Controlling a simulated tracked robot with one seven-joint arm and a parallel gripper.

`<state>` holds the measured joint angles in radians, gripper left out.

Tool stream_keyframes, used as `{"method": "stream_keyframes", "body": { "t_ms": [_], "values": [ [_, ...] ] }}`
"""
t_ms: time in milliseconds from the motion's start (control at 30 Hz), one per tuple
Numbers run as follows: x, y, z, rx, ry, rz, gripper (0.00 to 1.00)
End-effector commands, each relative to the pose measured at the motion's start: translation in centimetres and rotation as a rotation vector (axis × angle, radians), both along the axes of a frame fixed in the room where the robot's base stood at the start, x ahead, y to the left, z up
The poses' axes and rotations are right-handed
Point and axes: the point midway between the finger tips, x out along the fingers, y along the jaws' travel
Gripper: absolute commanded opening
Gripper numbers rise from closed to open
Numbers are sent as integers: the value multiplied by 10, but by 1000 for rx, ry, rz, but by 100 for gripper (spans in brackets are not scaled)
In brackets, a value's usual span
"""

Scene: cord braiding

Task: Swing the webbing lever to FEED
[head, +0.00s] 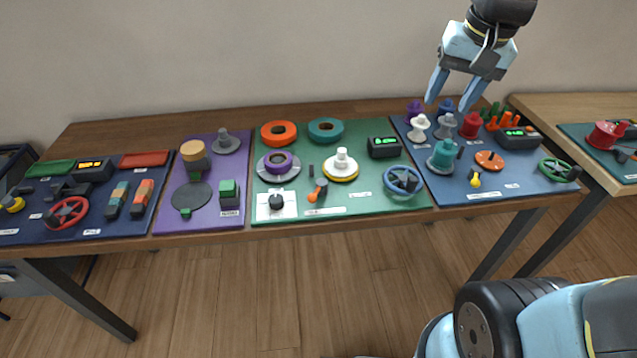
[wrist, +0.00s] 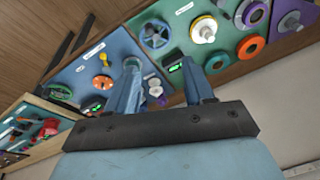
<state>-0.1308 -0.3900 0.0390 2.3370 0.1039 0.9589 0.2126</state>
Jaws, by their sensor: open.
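An orange-handled lever (head: 318,190) sits at the front of the green board (head: 340,213). A yellow-knobbed lever (head: 475,180) sits at the front of the right blue board (head: 430,192); it also shows in the wrist view (wrist: 103,59). The labels are too small to read, so I cannot tell which is the webbing lever or where FEED lies. My gripper (head: 449,104) is open and empty, above the back of the right blue board. In the wrist view its fingers (wrist: 162,80) are apart with nothing between them.
Several spools, including a teal one (head: 442,158), stand below my gripper. Purple (head: 216,223) and navy (head: 30,233) boards lie left. The air over the boards is clear.

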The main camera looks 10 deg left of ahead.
Motion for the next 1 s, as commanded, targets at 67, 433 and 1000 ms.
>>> {"method": "stream_keyframes", "body": {
  "t_ms": [67, 433, 1000],
  "values": [
    [16, 17, -10, 15, 56, -8, 52],
    [68, 97, -64, 55, 302, -76, 52],
    [97, 205, -160, 30, 598, -181, 52]
  ]
}}
